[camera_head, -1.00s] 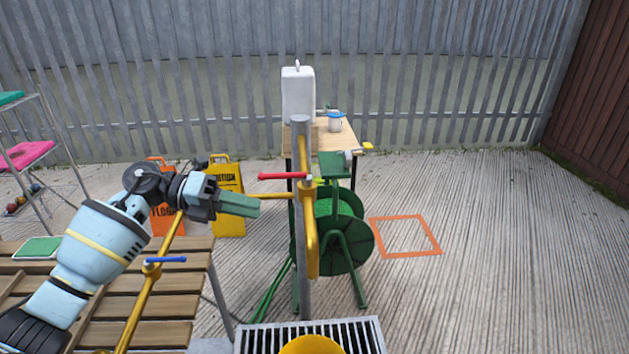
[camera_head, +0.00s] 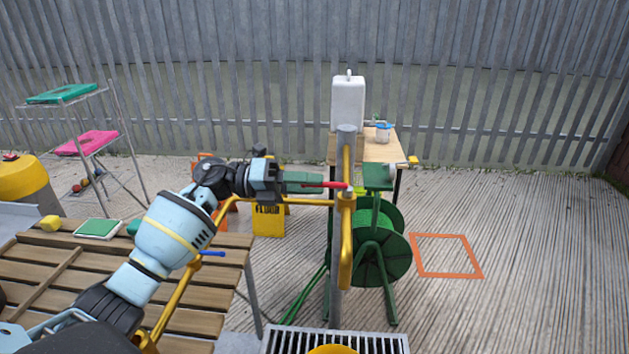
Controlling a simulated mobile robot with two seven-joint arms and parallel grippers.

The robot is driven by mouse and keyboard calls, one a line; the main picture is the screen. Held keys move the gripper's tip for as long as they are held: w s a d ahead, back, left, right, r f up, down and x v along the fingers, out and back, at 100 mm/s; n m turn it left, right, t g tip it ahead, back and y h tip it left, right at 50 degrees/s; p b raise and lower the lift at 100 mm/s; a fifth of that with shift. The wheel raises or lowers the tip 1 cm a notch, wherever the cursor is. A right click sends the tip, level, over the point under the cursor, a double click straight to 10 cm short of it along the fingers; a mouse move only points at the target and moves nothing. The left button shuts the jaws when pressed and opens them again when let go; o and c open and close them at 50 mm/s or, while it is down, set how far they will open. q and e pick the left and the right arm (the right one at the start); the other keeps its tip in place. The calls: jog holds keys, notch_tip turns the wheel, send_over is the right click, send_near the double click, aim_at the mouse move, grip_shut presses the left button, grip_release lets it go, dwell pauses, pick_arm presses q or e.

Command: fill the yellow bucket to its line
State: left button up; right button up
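The yellow bucket (camera_head: 333,350) shows only as a sliver at the bottom edge, over the drain grate (camera_head: 385,344); its line and inside are out of view. A grey standpipe (camera_head: 346,147) stands above it with a yellow pipe and a down-turned yellow spout (camera_head: 345,255). A red lever (camera_head: 322,185) sticks out to the left of the standpipe. My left gripper (camera_head: 312,183) is at this lever, its green fingers overlapping it in the picture; I cannot tell whether they touch or grip it. A blue lever (camera_head: 212,254) sits on the lower yellow pipe, beside my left arm. My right gripper is not in view.
A green hose reel (camera_head: 380,250) stands right behind the standpipe. Orange-outlined floor (camera_head: 445,256) at the right is clear.

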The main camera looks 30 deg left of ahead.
pick_arm(q)
jog(key=shift+w+d, duration=0.35)
jog(key=shift+d, duration=0.3)
grip_shut()
